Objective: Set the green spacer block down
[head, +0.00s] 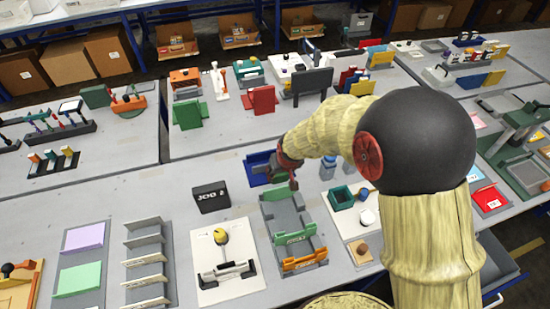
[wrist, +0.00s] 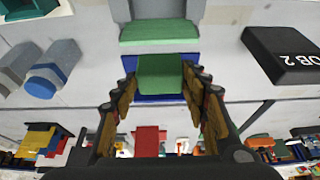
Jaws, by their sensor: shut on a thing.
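The green spacer block (wrist: 160,73) sits between the two fingers of my gripper (wrist: 160,85) in the wrist view, and the gripper is shut on it. The blue tray also shows around and behind the block in the wrist view (wrist: 150,99). Whether the block touches the tray is not clear.
A green and grey fixture with an orange front (head: 290,232) stands just in front of the tray. A black JOB box (head: 210,197) is to the left. A white board with a green open box (head: 341,197) is to the right.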

